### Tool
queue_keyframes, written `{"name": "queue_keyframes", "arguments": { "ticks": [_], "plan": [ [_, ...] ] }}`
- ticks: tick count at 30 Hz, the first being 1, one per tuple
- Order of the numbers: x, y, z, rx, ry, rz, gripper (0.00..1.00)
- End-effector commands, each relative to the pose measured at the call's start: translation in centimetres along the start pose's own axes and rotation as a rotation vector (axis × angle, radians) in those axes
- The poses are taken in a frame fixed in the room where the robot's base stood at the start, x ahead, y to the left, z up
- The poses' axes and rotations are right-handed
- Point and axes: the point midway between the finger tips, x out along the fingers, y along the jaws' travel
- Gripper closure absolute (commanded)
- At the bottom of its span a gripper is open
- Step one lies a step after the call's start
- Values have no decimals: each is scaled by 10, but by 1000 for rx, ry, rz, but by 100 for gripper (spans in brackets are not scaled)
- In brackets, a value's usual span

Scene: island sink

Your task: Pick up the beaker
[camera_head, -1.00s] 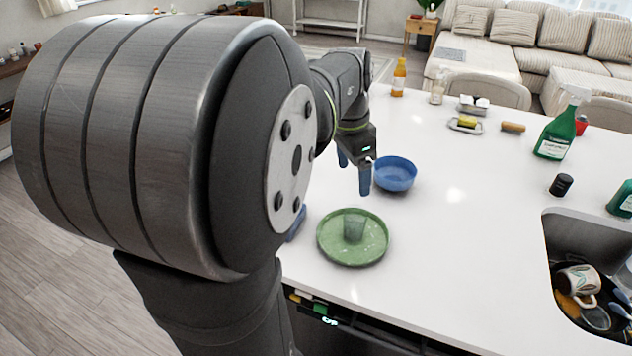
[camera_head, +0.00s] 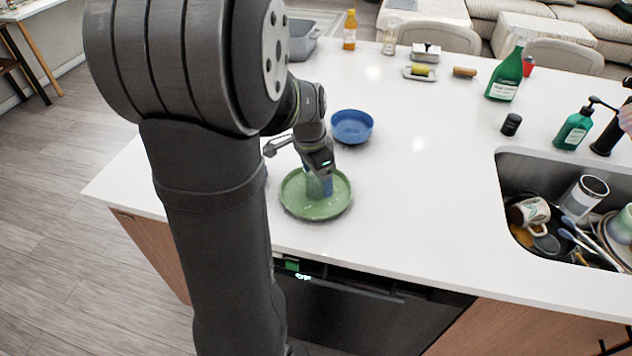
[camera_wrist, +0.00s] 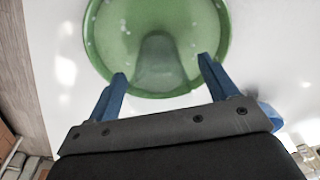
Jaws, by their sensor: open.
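A clear greenish beaker (camera_wrist: 157,62) stands on a round green plate (camera_head: 331,206). In the wrist view the green plate (camera_wrist: 104,62) fills the upper middle, with the beaker on it, pale and hard to make out. My gripper (camera_wrist: 162,84) is open, its two blue fingers to either side of the beaker's near end. In the head view my gripper (camera_head: 319,186) is over the plate and hides most of the beaker. I cannot tell whether the fingers touch it.
A blue bowl (camera_head: 352,127) stands just behind the plate. A sink (camera_head: 515,172) with dishes is at the right, near a black-capped jar (camera_head: 511,124) and a green spray bottle (camera_head: 506,78). The white counter (camera_head: 425,185) between plate and sink is clear.

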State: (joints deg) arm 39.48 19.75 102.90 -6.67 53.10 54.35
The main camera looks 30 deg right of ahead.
Motion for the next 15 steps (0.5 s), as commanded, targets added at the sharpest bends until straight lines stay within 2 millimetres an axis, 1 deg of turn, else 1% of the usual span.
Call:
{"name": "queue_keyframes", "arguments": {
  "ticks": [1, 3, 9, 10, 11, 15],
  "plan": [
    [5, 0, 0, 0, -1, 2, 21],
    [8, 0, 0, 0, 0, 0, 21],
    [8, 0, 0, 0, 1, -1, 21],
    [8, 0, 0, 0, 1, -1, 25],
    [8, 0, 0, 0, 0, -1, 31],
    [8, 0, 0, 0, 0, -1, 59]
  ]
}}
